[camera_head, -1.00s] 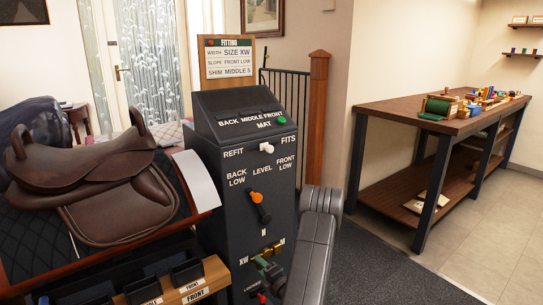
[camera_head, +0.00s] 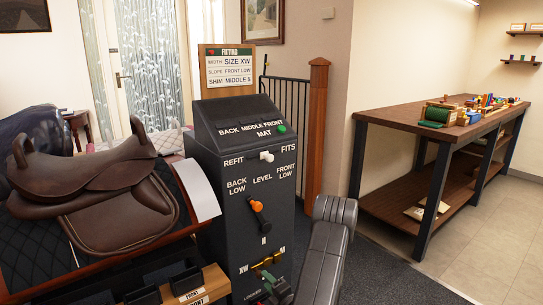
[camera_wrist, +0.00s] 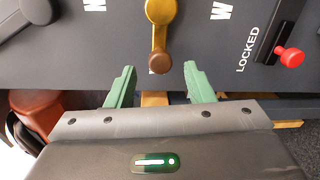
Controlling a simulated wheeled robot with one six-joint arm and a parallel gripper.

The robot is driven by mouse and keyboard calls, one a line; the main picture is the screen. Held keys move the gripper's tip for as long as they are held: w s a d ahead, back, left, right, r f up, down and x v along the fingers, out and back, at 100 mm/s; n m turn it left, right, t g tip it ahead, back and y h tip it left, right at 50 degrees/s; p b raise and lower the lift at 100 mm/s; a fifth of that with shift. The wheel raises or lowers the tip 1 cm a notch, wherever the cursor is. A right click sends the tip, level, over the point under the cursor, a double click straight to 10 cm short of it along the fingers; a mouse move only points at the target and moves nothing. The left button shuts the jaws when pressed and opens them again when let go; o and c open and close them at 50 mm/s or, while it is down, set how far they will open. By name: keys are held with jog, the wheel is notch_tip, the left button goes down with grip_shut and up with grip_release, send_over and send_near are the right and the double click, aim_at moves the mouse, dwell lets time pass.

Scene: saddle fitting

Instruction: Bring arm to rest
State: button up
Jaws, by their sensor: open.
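My gripper (camera_wrist: 160,86) is open, its two green fingers apart and nothing between their tips. In the wrist view it is just below a yellow lever (camera_wrist: 161,22) with a brown knob (camera_wrist: 159,62), apart from it. In the head view my grey arm reaches up from the bottom centre, and the gripper (camera_head: 274,288) is low in front of the dark fitting console (camera_head: 215,150). The yellow lever (camera_head: 268,262) shows just above it, by the XW and M marks. A red knob (camera_wrist: 291,57) is at the right beside the word LOCKED.
The brown saddle (camera_head: 95,180) sits on a stand at the left. The console also has an orange-tipped lever (camera_head: 259,213), a white knob (camera_head: 267,156) and a green button (camera_head: 281,129). A workbench (camera_head: 385,117) with small items stands right. Floor between is clear.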

aim_at(260, 277)
jog(key=p+v, duration=0.1)
jog(key=v, duration=0.7)
jog(key=b+x, duration=0.2)
jog(key=x, duration=1.1)
jog(key=shift+w+a, duration=0.25)
jog(key=shift+w+f+n+b, duration=0.1)
jog(key=shift+f+n+b, duration=0.2)
jog(key=shift+b, duration=0.1)
jog(key=shift+f+n+b, duration=0.35)
jog(key=shift+n+b, duration=0.15)
jog(key=shift+n, duration=0.5)
